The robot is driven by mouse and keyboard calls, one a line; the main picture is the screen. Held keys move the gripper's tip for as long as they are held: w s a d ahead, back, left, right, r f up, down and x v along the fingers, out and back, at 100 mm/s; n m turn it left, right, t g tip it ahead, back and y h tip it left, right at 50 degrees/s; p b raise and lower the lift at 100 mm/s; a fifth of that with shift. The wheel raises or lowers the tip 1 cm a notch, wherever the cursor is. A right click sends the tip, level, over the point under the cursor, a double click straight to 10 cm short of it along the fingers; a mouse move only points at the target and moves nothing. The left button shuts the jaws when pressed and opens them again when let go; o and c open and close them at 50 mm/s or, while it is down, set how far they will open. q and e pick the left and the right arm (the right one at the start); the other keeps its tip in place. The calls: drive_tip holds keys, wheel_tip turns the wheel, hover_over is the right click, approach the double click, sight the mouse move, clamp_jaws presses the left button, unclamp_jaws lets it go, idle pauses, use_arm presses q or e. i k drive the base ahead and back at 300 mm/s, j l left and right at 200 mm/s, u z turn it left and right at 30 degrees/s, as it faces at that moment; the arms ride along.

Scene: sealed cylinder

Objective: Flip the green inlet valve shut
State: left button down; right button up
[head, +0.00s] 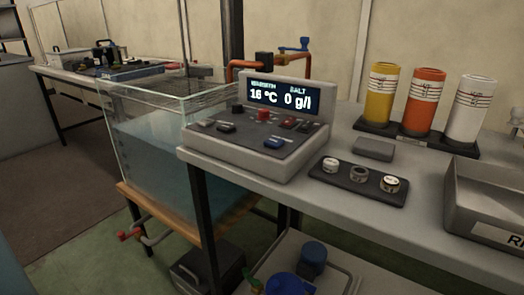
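No valve in the head view is plainly a green inlet valve. A small green part (251,281) shows low down beside a blue round object (285,285) under the bench; I cannot tell whether it is a valve handle. A blue valve handle (293,46) sits on the copper-coloured pipe (243,65) behind the control panel. A red valve handle (130,235) is on a pipe below the glass tank (160,140). Neither of my grippers is in view.
The control panel (262,120) reads 16 °C and 0 g/l on the grey bench. Yellow (382,92), orange (425,100) and white (467,108) canisters stand behind a small black tray (358,183). A metal bin (490,200) is at right. Green floor (90,265) is clear at lower left.

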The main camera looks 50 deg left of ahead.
sight(246, 270)
drive_tip(key=u, duration=1.55)
